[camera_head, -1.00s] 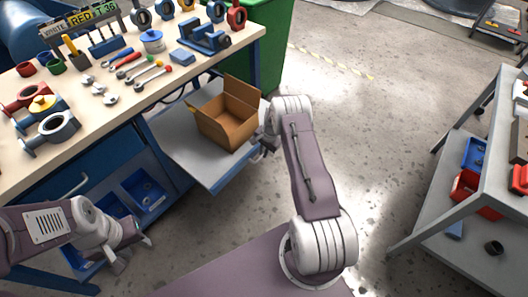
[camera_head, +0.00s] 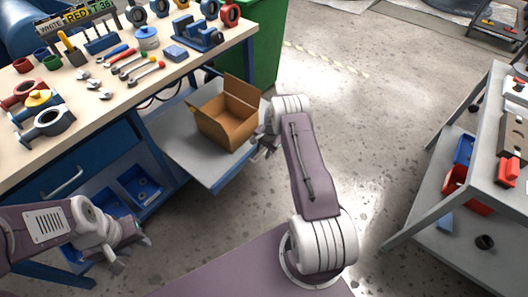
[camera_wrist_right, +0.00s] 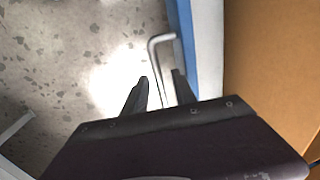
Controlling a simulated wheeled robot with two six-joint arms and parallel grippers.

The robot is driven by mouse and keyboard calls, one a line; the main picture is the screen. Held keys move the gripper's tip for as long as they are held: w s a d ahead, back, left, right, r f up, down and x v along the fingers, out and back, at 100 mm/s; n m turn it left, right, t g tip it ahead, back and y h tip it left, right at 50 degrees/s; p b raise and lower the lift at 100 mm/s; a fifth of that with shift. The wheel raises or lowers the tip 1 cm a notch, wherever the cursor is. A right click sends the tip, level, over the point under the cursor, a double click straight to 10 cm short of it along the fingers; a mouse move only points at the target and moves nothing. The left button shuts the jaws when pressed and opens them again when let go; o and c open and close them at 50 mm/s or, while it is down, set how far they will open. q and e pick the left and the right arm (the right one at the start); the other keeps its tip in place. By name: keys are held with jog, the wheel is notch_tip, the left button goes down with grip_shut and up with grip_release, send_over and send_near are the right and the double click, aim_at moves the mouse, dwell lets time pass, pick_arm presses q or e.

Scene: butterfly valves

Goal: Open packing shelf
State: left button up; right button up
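The packing shelf (camera_head: 173,140) is a grey pull-out board with a blue edge, standing out from under the workbench. An open cardboard box (camera_head: 229,118) sits on it. In the right wrist view a thin grey bent handle (camera_wrist_right: 153,55) stands beside the shelf's blue edge (camera_wrist_right: 183,45). My right gripper (camera_head: 264,148) is at the shelf's front edge. In the wrist view its fingers (camera_wrist_right: 161,92) are apart, with the handle bar running between them and gaps visible on both sides. My left gripper (camera_head: 133,252) is empty, low in front of the bench, its fingers apart.
The workbench (camera_head: 110,115) carries tools and valve parts. Blue bins (camera_head: 140,190) sit under it, and a green bin (camera_head: 262,50) stands behind. A grey cart (camera_head: 425,205) with red and blue bins is at the right. The floor between is clear.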

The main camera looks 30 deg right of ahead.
notch_tip(320, 180, up, 9)
jog(key=s+p, duration=0.1)
jog(key=p, duration=0.2)
jog(key=shift+s+d, duration=0.3)
jog(key=shift+d, duration=0.05)
jog(key=w+a+r+n+t, duration=0.1)
jog(key=w+a+r, duration=0.35)
jog(key=r, duration=0.35)
jog(key=s+a+r+n, duration=0.4)
jog(key=s+a+r, duration=0.4)
jog(key=r, duration=0.4)
jog(key=s+a+f+n+g, duration=0.25)
jog(key=s+n, duration=0.45)
jog(key=s, duration=1.3)
notch_tip(320, 180, up, 22)
jog(key=n+p, duration=0.1)
jog(key=p, duration=2.1)
jog(key=shift+a+t+h+p, duration=0.3)
jog(key=shift+t+p, duration=0.05)
jog(key=shift+p, duration=0.05)
